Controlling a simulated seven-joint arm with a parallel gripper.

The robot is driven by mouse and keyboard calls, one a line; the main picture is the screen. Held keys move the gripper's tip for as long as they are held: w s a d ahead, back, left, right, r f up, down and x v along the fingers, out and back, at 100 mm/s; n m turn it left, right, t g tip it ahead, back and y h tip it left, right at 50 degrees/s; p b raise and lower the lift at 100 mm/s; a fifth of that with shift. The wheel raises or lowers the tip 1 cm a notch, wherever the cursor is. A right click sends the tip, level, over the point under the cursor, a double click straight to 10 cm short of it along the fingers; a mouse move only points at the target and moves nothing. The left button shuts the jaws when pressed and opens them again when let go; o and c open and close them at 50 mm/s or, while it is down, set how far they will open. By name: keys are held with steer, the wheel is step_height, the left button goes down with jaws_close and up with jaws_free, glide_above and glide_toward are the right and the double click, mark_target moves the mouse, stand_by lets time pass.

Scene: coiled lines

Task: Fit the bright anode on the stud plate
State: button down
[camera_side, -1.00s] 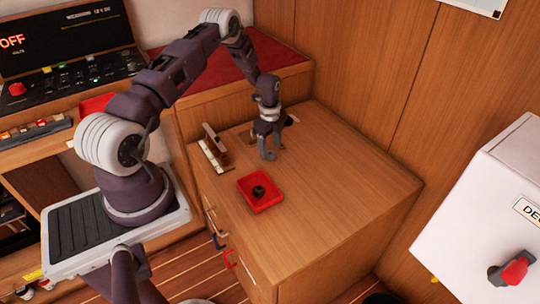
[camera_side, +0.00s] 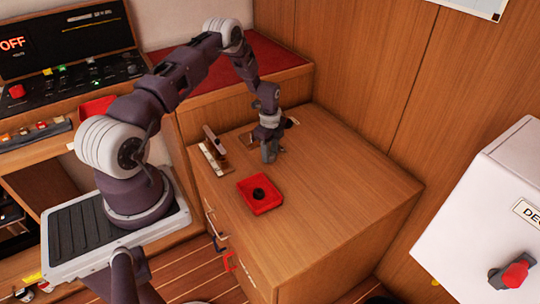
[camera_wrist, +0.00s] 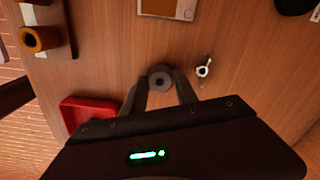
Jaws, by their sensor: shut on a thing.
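My gripper (camera_side: 268,158) is low over the wooden cabinet top, pointing down. In the wrist view its two fingers (camera_wrist: 160,88) are closed on a grey round anode (camera_wrist: 160,77) with a dark centre hole. In the side view the fingers mostly hide the anode, and I cannot tell whether it touches the top. A pale-edged plate (camera_wrist: 168,10) is cut off at the top of the wrist view; I cannot make out its stud. The side view shows low fittings (camera_side: 213,150) left of my gripper, but not clearly which is the stud plate.
A red tray (camera_side: 250,207) with a dark round piece (camera_side: 259,194) stands in front of my gripper; it also shows in the wrist view (camera_wrist: 75,103). A brown ring (camera_wrist: 38,39) sits on a holder at upper left. A small white fitting (camera_wrist: 203,70) lies right of the fingers. The cabinet's right side is clear.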

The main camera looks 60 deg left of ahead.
step_height(320, 180, up, 9)
steer(key=a+n, duration=0.2)
steer(key=a, duration=0.2)
steer(key=a+n, duration=0.2)
steer(key=a, duration=0.2)
steer(key=a+n, duration=0.2)
steer(key=a, duration=0.2)
steer(key=shift+s+a+f, duration=0.2)
steer(key=shift+a+f, duration=0.1)
steer(key=shift+a, duration=0.05)
steer(key=shift+a+f+n, duration=0.1)
steer(key=shift+f+n, duration=0.1)
steer(key=shift+n, duration=0.1)
steer(key=shift+f, duration=2.05)
steer(key=shift+f, duration=1.85)
steer(key=c, duration=0.9)
jaws_free()
